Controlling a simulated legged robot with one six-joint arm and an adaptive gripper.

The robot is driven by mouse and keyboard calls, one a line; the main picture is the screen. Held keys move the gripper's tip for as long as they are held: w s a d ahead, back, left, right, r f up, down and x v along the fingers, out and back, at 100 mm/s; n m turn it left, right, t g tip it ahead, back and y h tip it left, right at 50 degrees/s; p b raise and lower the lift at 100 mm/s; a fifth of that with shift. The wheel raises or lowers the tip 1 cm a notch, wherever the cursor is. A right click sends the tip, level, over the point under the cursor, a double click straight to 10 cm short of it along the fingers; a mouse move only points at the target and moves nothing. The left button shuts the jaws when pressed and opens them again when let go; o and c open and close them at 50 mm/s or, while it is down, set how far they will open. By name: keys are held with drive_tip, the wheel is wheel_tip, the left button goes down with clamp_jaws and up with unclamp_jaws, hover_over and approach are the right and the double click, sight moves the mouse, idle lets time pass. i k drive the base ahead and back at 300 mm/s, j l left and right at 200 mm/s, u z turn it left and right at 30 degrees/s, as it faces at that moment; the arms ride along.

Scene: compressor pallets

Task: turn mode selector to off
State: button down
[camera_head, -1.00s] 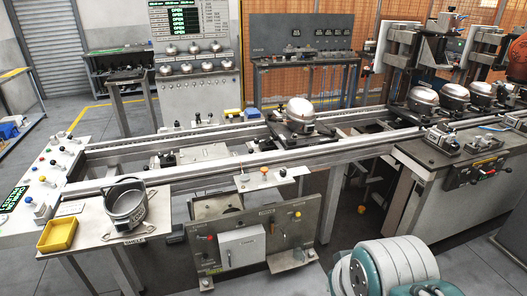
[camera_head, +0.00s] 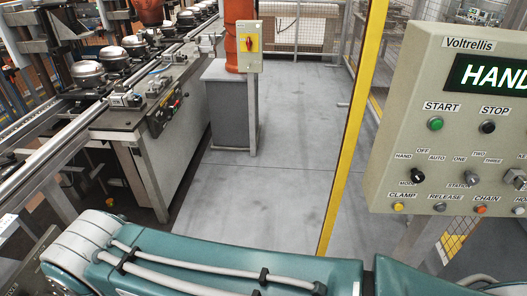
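The mode selector (camera_head: 417,175) is a small dark knob on the beige Voltrellis control panel (camera_head: 462,150) at the right. HAND, OFF and AUTO are lettered around it, with MODE below. The panel's green-lit display (camera_head: 495,77) reads HAND at its visible part. The knob's pointer is too small to read for certain. My teal arm crosses the bottom of the view, below the panel and apart from the selector. My gripper is not in view.
Near the selector are the station knob (camera_head: 472,177), the green start button (camera_head: 436,123), the black stop button (camera_head: 487,127) and the yellow clamp button (camera_head: 398,207). A yellow post (camera_head: 352,135) stands left of the panel. Grey floor (camera_head: 270,185) is open beyond my arm.

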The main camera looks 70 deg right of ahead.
sight(417, 177)
drive_tip(key=z, duration=0.5)
drive_tip(key=j+z, duration=0.1)
drive_tip(key=z, duration=1.95)
drive_tip(key=k+z, duration=0.1)
drive_tip(key=z, duration=1.45)
